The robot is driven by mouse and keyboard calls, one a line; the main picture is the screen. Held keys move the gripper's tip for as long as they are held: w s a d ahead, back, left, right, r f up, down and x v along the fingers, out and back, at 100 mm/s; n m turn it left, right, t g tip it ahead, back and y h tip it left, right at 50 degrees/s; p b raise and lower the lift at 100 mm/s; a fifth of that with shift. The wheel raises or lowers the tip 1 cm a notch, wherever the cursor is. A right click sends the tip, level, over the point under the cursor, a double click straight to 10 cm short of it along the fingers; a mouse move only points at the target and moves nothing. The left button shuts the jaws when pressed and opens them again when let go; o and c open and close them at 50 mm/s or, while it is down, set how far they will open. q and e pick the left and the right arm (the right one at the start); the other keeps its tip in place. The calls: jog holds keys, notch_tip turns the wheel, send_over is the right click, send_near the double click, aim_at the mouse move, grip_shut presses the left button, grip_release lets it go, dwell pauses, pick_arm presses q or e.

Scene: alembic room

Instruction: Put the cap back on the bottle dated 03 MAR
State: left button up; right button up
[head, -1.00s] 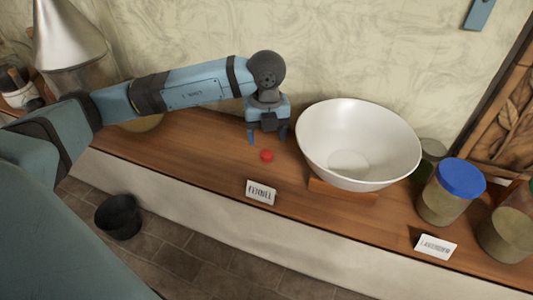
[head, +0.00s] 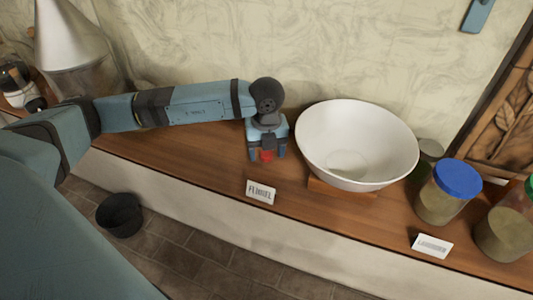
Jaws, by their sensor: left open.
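A small red cap (head: 266,155) lies on the wooden counter, left of the white bowl. Two jars of greenish contents stand at the right: one with a blue lid (head: 458,178), one at the right edge with a green top (head: 529,187). No date reading 03 MAR can be read, and I cannot pick out the dated bottle. My right gripper is not in view.
A large white bowl (head: 357,140) sits on a wooden block just right of my gripper. Label cards stand near the front edge, one below the gripper (head: 261,192) and one at right (head: 432,246). A dark bucket (head: 120,214) is on the floor. A metal funnel-shaped vessel (head: 72,35) stands at left.

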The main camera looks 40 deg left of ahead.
aim_at(266, 153)
pick_arm(q)
jog(key=c, duration=1)
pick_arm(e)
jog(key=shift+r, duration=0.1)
pick_arm(q)
notch_tip(266, 153, up, 20)
jog(key=b, duration=0.1)
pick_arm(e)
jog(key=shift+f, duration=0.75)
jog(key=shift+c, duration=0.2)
